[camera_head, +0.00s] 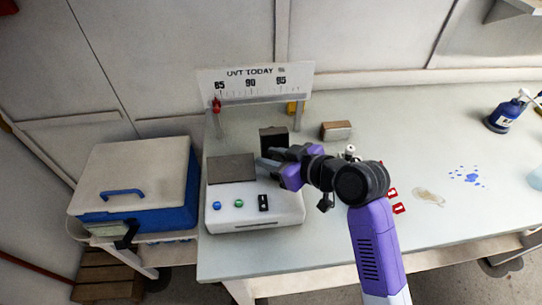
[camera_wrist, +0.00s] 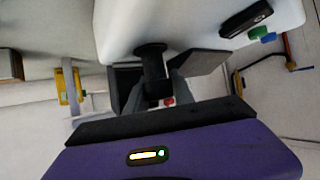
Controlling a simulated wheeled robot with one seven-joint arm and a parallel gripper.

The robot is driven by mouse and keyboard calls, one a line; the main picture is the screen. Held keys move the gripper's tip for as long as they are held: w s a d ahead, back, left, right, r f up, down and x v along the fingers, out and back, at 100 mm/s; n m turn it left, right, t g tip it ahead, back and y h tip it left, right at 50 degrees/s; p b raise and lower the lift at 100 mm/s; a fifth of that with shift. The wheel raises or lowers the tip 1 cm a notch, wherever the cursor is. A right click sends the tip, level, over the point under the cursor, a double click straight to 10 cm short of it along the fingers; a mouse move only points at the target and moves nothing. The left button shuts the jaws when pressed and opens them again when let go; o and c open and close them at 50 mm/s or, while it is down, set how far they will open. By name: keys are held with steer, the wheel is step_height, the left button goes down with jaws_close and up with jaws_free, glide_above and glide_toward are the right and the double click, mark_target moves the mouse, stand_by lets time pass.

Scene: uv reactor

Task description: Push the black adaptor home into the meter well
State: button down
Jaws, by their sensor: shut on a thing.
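The white meter (camera_head: 254,216) stands at the left end of the bench, with a blue button, a green button and a dark slot on its top. Its raised grey lid (camera_head: 232,168) also shows in the wrist view (camera_wrist: 200,62). My gripper (camera_head: 266,163) reaches over the meter's back right part. In the wrist view the gripper (camera_wrist: 157,92) is shut on the black adaptor (camera_wrist: 153,66), whose wider end is against or very close to the meter's white top (camera_wrist: 175,22). The well's mouth is hidden, so I cannot tell how deep the adaptor sits.
A dark box (camera_head: 273,140) stands close behind the meter. A brown-and-white block (camera_head: 336,131) lies behind my arm. A scale sign (camera_head: 256,82) stands at the back. A blue cooler (camera_head: 137,190) is left of the bench. Red pieces and spills lie to the right.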

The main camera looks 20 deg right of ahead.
steer(key=shift+f+b, duration=0.45)
steer(key=shift+f, duration=0.3)
steer(key=c, duration=1)
jaws_free()
steer(key=shift+a, duration=0.1)
steer(key=shift+s+a+f, duration=0.1)
steer(key=shift+s+a, duration=0.05)
steer(key=v, duration=0.5)
steer(key=b+v, duration=0.1)
steer(key=v, duration=0.2)
steer(key=shift+w+d, duration=0.25)
steer(key=shift+d, duration=0.05)
steer(key=shift+s, duration=0.1)
steer(key=shift+d, duration=0.1)
